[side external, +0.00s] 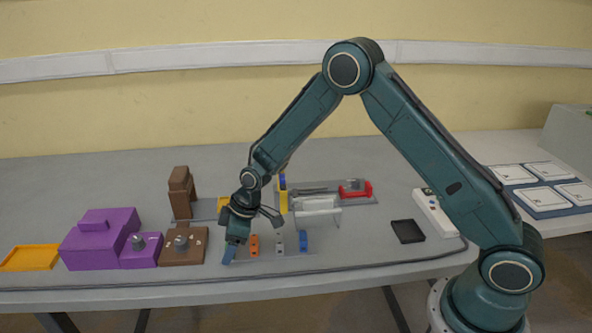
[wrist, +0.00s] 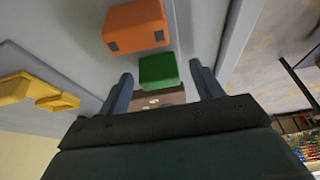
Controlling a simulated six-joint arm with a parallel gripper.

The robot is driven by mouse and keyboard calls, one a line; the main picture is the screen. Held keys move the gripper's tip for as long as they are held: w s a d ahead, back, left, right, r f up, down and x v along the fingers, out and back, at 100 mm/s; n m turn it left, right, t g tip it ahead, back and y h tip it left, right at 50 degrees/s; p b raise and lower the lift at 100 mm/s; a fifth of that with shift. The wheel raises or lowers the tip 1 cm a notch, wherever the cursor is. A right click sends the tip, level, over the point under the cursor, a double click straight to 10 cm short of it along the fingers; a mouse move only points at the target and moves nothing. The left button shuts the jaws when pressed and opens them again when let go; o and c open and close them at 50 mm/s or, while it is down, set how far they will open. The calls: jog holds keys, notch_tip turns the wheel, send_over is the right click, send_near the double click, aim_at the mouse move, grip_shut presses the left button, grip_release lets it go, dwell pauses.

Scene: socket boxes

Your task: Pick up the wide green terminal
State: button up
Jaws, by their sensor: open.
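The green terminal (wrist: 158,71) is a small block in the wrist view, lying between the two finger tips with a visible gap on each side. My gripper (wrist: 161,72) is open and empty, with one finger to each side of it. In the side view my gripper (side external: 231,252) points down at the left end of a row of small blocks on a grey strip. The green terminal is hidden behind my gripper there.
An orange block (wrist: 136,27) sits close to the green one; it also shows in the side view (side external: 254,245). Grey (side external: 279,247) and blue (side external: 303,241) blocks follow rightward. A brown box (side external: 184,246) and purple block (side external: 100,237) stand left. A black tray (side external: 407,231) lies right.

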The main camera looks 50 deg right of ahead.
dwell(0.5)
jog(key=c, duration=1.1)
jog(key=shift+o, duration=0.2)
notch_tip(320, 180, up, 20)
dwell(0.5)
